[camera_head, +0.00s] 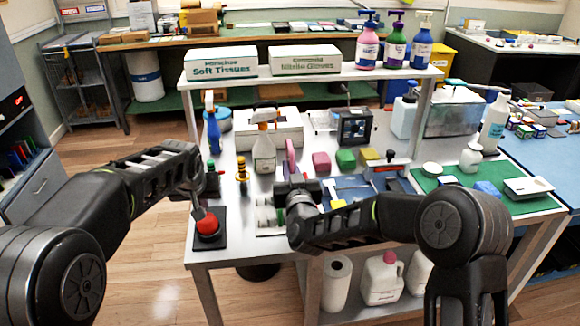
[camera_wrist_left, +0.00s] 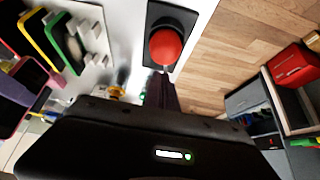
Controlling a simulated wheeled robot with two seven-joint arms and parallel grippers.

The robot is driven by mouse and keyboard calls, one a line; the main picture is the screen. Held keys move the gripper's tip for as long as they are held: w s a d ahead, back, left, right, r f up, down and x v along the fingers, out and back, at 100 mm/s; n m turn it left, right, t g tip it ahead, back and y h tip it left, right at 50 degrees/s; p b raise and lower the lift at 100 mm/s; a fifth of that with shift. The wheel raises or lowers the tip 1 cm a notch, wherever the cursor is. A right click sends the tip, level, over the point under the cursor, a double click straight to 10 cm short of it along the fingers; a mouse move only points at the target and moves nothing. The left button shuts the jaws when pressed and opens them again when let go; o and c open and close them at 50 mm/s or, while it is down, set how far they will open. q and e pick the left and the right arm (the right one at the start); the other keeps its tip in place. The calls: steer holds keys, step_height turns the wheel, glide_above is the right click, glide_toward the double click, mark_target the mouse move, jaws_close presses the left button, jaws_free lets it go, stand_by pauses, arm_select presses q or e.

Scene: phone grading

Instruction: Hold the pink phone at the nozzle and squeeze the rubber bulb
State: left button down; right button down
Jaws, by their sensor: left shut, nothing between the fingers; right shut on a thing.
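The red rubber bulb (camera_head: 208,225) sits on a black base near the table's front left; in the left wrist view the bulb (camera_wrist_left: 165,46) is seen from above. My left gripper (camera_head: 198,209) is shut and empty, its tips right at the bulb; I cannot tell whether they touch it. The pink phone (camera_head: 290,155) stands upright in my right gripper (camera_head: 291,183), which is shut on its lower part. A small yellow-and-black fitting (camera_head: 242,178), perhaps the nozzle, stands left of the phone, apart from it.
Spray bottles (camera_head: 264,150) stand behind. Pink, green and yellow blocks (camera_head: 345,159) lie right of the phone. A green mat (camera_head: 440,185) with small items covers the table's right side.

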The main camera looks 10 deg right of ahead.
arm_select(q)
steer(key=shift+r, duration=2.15)
steer(key=shift+r, duration=0.1)
steer(key=v, duration=1.2)
steer(key=shift+s, duration=0.1)
